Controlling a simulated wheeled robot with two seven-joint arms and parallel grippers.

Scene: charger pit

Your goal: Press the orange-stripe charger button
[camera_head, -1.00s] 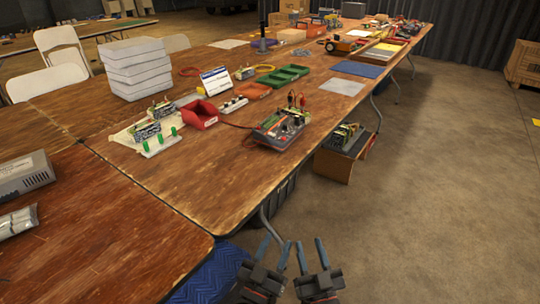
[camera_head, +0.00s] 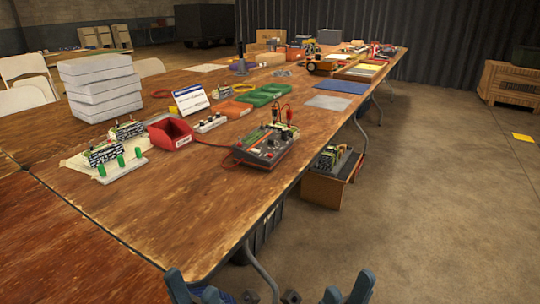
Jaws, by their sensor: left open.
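A grey charger-like box (camera_head: 262,148) with knobs on top, clip leads and a reddish-orange edge lies near the right edge of the long wooden table (camera_head: 190,215). Its button and exact stripe colour are too small to tell. My left gripper (camera_head: 194,290) and right gripper (camera_head: 347,290) are at the bottom edge of the head view, in front of and below the table's near corner. Only their blue-grey fingers show clearly. Both have their fingers apart with nothing seen between them, well away from the box.
A red bin (camera_head: 171,134), a board with green posts (camera_head: 122,164), a white sign (camera_head: 190,100) and green trays (camera_head: 259,95) stand on the table. A low wooden stand (camera_head: 322,191) with a device is beside the table.

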